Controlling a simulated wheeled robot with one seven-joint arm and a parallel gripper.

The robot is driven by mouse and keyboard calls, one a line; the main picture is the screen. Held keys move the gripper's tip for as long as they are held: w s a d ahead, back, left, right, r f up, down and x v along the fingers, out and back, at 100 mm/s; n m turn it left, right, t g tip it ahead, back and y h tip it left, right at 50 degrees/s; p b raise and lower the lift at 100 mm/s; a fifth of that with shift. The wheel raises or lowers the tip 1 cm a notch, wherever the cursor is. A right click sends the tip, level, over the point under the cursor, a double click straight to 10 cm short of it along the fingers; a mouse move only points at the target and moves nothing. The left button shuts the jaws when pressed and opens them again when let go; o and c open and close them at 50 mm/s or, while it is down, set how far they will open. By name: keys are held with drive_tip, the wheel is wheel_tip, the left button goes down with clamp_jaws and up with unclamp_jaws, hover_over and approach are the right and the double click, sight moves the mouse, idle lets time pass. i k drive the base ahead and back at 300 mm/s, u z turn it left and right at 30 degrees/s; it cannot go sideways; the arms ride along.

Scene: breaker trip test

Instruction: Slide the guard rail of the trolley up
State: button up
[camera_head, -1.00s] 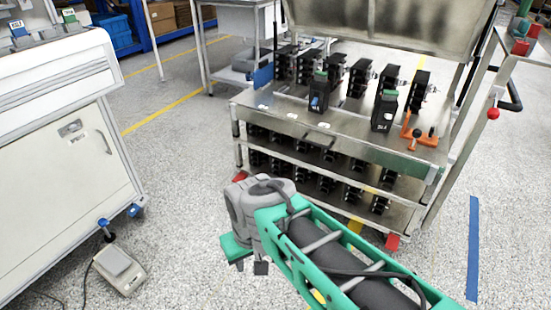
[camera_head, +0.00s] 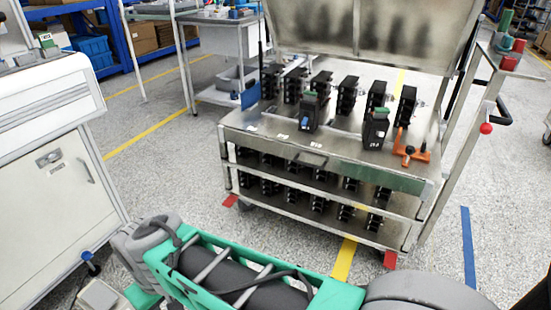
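The metal trolley (camera_head: 300,146) stands ahead, right of centre, with black breakers on its top deck and lower shelf. A thin metal rail (camera_head: 322,190) runs across its front, below the top deck and in front of the lower breakers; it appears to be the guard rail and sits low. A grey upright panel (camera_head: 365,35) rises at the trolley's back. My arm crosses the bottom of the view. My gripper (camera_head: 145,298) is at the lower left, well apart from the trolley; its fingertips are mostly hidden, so its opening cannot be told.
A white cabinet (camera_head: 55,165) stands at the left, with a small grey box (camera_head: 98,296) on the floor nearby. An orange clamp-like tool (camera_head: 411,153) lies on the trolley's right end. A red-knobbed post (camera_head: 486,128) stands at the right. Speckled floor before the trolley is clear.

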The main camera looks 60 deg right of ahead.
sight(302, 156)
drive_tip(key=z, duration=0.3)
drive_tip(key=i, duration=0.65)
drive_tip(key=z, duration=0.85)
drive_tip(key=i, duration=0.3)
drive_tip(key=z, duration=0.4)
